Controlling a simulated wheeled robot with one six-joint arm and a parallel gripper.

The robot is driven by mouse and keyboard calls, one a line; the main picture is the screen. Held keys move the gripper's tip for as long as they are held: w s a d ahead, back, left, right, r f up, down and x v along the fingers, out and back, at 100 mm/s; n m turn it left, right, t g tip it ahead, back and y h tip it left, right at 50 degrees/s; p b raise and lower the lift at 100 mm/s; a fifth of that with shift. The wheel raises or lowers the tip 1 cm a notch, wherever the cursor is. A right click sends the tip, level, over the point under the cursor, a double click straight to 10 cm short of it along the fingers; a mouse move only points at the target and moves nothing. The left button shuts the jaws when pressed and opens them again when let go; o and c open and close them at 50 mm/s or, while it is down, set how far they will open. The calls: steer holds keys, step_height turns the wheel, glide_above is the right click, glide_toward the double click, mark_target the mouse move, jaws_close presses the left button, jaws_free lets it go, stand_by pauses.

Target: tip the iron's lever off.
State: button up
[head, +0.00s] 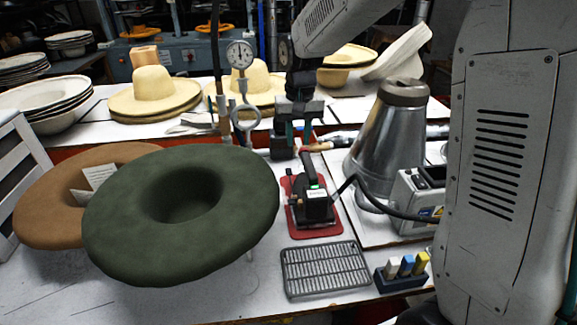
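The iron (312,205), dark with a black handle, stands on a red mat (322,233) right of the large green hat.
A green hat (115,225) fills the left foreground beside a brown hat (45,210). A metal rack (325,268) and a block with coloured pegs (403,274) lie in front. A metal cone vessel (380,145) and a boxy unit (418,202) with a black cable stand right.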

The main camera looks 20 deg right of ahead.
glide_above(289, 171)
step_height(289, 171, down, 5)
steer(key=shift+f, duration=0.3)
step_height(289, 171, down, 7)
steer(key=shift+f, duration=0.2)
